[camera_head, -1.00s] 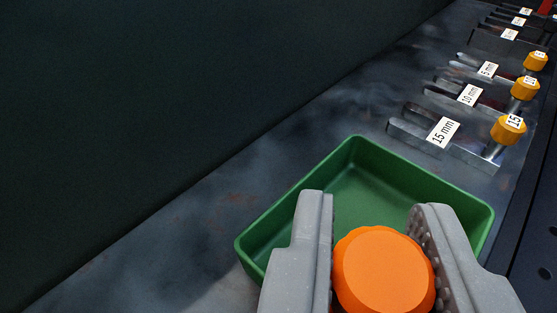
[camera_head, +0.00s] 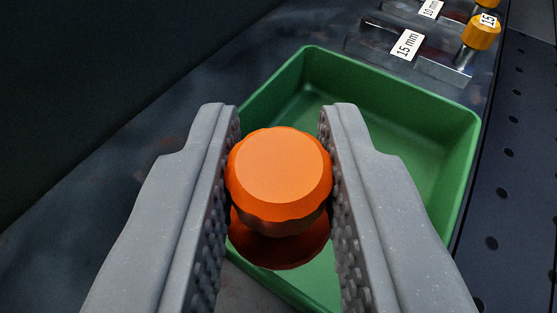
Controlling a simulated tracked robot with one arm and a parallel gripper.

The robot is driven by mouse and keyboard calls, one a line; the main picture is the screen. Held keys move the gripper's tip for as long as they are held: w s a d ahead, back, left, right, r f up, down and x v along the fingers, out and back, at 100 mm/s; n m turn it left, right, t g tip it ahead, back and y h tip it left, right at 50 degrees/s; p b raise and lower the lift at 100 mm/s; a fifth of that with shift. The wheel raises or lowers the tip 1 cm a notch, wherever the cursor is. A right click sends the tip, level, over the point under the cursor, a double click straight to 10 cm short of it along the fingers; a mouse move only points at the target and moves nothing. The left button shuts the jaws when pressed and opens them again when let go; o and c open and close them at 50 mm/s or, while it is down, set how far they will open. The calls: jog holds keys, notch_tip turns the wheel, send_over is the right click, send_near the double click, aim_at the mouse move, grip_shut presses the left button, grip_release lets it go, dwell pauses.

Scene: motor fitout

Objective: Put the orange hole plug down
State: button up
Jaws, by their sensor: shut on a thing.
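The orange hole plug (camera_head: 279,168) has a round knob top and a wider flange below it. My gripper (camera_head: 280,120) is shut on the plug's knob, with one grey finger on each side. The plug is over the near-left part of a green tray (camera_head: 462,150), which is open and looks empty where its floor shows. I cannot tell whether the plug's underside touches the tray floor. My fingers and the plug hide part of the tray's left and near sides.
Metal gauge blocks labelled 15 mm (camera_head: 407,45) and 10 mm (camera_head: 431,9) lie beyond the tray, with a yellow-knobbed piece (camera_head: 482,32) beside them. A dark perforated strip (camera_head: 508,155) runs along the right. Bare dark bench surface (camera_head: 130,140) lies to the left.

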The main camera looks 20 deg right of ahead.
jog(key=shift+f, duration=0.5)
jog(key=o, duration=0.9)
jog(key=shift+o, duration=0.2)
jog(key=shift+r, duration=0.15)
